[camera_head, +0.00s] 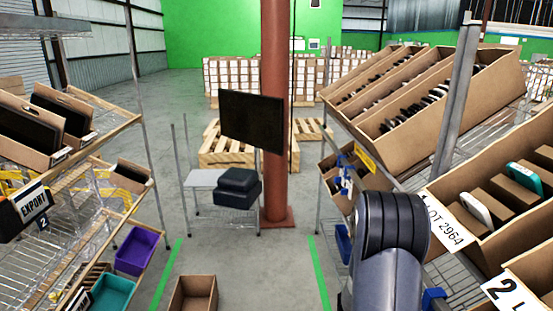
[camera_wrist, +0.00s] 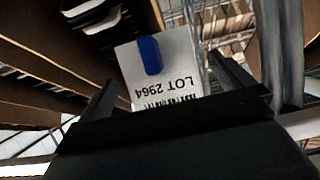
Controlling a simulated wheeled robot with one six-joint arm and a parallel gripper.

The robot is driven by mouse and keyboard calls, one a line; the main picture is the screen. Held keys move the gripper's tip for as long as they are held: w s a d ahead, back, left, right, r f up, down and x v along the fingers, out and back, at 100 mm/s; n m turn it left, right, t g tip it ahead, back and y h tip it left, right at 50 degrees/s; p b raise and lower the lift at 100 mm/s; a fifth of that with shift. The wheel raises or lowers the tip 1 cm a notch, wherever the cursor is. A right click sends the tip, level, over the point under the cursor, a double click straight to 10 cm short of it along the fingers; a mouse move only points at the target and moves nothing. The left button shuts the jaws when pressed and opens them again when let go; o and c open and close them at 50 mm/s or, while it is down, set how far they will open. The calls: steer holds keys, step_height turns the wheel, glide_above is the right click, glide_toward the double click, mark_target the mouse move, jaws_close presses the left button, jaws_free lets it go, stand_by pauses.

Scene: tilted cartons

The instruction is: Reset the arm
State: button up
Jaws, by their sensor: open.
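My gripper (camera_wrist: 168,90) is open in the wrist view, with its two dark fingers spread apart and nothing seen between them but the view beyond. A white label reading LOT 2964 (camera_wrist: 178,72) lies beyond the fingers, upside down in that view, with a small blue piece (camera_wrist: 150,55) in front of or on it. The same label (camera_head: 444,220) shows in the head view on the front of a tilted carton (camera_head: 478,238) at the right. My arm rises at the lower right of the head view, beside that carton. My gripper is not visible there.
Racks with tilted cartons stand on both sides; an upper right carton (camera_head: 432,112) holds several dark items. A brown open box (camera_head: 194,294) sits on the floor. A small table (camera_head: 204,179) with dark boxes and a red column (camera_head: 276,130) stand ahead.

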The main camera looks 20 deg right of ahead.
steer(key=w+a+p, duration=0.1)
steer(key=a, duration=0.6)
steer(key=shift+w, duration=0.35)
steer(key=shift+a+f, duration=0.1)
steer(key=shift+f, duration=0.05)
